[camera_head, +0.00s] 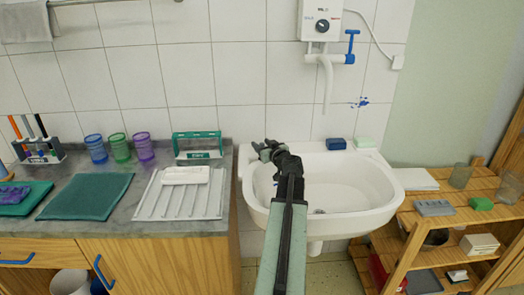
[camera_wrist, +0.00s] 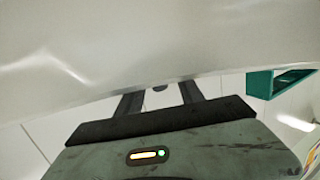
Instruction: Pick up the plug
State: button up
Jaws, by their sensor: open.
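My gripper (camera_head: 266,150) is at the back left corner of the white sink (camera_head: 375,215), by its rim. It also shows in the wrist view (camera_wrist: 161,92), where its two dark fingers are spread apart. In the head view my gripper and arm cover that spot, and no plug can be made out clearly. A dark drain spot (camera_head: 320,211) shows in the basin.
A blue block (camera_head: 336,144) and a pale green block (camera_head: 365,142) sit on the sink's back rim. A green-framed rack (camera_head: 198,147) and a white ridged tray (camera_head: 155,200) stand on the counter at left. A wooden shelf (camera_head: 425,195) stands at right.

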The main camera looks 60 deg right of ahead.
jog(key=shift+w, duration=0.1)
grip_shut()
